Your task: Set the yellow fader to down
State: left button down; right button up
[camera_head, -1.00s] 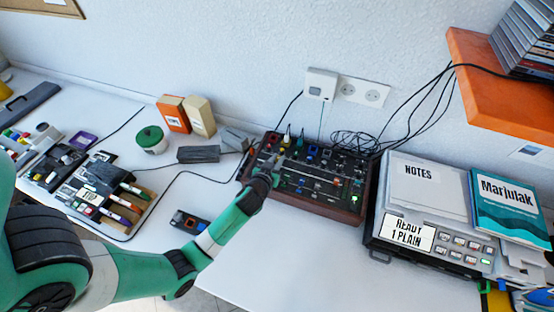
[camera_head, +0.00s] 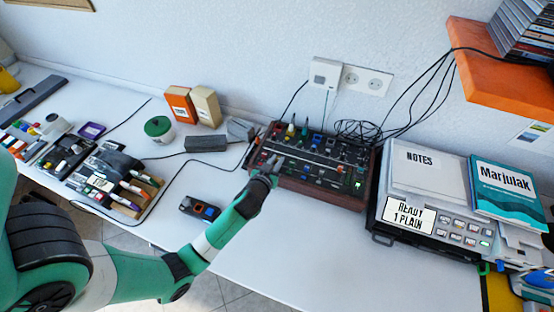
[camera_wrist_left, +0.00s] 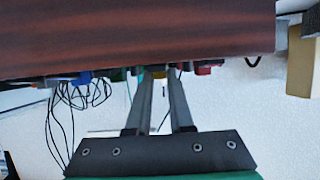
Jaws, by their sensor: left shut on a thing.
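The mixer (camera_head: 340,191), a dark panel in a brown wooden case, stands on the white desk with faders, knobs and small lit lamps. My left gripper (camera_head: 270,165) reaches over its left part, close to the front edge. In the left wrist view the two fingers (camera_wrist_left: 160,82) point up to the mixer's wooden side (camera_wrist_left: 140,35). A small yellow piece, seemingly the yellow fader's cap (camera_wrist_left: 158,72), sits between the fingertips, and they are shut on it. In the head view my gripper hides the cap, so its exact position along the slot cannot be told. My right gripper is not in view.
A black case (camera_head: 384,240) with papers and a notes box stands right of the mixer. Grey blocks (camera_head: 206,144), a green-lidded jar (camera_head: 159,130) and cables lie to the left. An orange shelf (camera_head: 500,82) juts out at upper right.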

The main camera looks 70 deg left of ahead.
pick_arm(q)
jog(key=shift+w+a, duration=0.1)
jog(key=c, duration=0.8)
grip_release()
jog(key=p+v, duration=0.2)
jog(key=v, duration=0.9)
jog(key=shift+p, duration=0.3)
jog(key=shift+r, duration=0.15)
